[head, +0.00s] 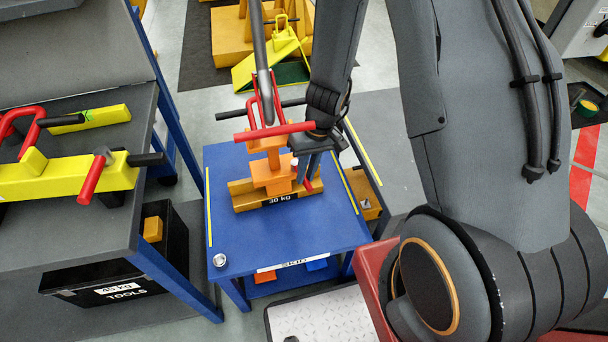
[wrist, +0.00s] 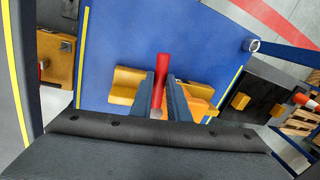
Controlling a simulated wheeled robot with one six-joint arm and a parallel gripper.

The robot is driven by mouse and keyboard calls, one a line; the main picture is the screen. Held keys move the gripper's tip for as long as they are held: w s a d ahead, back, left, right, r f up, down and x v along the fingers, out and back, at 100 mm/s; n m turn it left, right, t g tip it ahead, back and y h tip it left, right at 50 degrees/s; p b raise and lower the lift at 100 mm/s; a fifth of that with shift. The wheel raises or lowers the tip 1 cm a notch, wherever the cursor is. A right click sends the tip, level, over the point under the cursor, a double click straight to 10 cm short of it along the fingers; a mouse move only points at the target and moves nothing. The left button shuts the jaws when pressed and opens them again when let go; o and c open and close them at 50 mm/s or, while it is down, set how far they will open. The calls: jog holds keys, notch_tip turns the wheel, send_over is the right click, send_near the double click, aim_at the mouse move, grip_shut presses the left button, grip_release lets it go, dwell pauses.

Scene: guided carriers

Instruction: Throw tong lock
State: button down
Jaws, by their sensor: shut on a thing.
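An orange lifting tong (head: 268,148) with red and black handles stands on an orange block marked 30 kg (head: 245,202), which lies on the blue skid table (head: 228,165). A grey bar comes down from above to the top of the tong. My gripper (head: 307,178) is at the right side of the tong, pointing down, and is shut on a short red lever (head: 314,187). In the wrist view the lever (wrist: 162,68) stands out between the two fingers (wrist: 163,92). The fingers hide the rest of the lever and part of the tong.
A grey-topped bench (head: 55,225) at left holds yellow bars with red handles. A black tools box (head: 135,272) stands on its lower shelf. A small silver knob (head: 219,260) sits at the skid table's near left corner. Yellow equipment (head: 235,40) stands behind.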

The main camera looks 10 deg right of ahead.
jog(key=shift+a, duration=0.1)
dwell(0.5)
jog(key=c, duration=1.7)
grip_release()
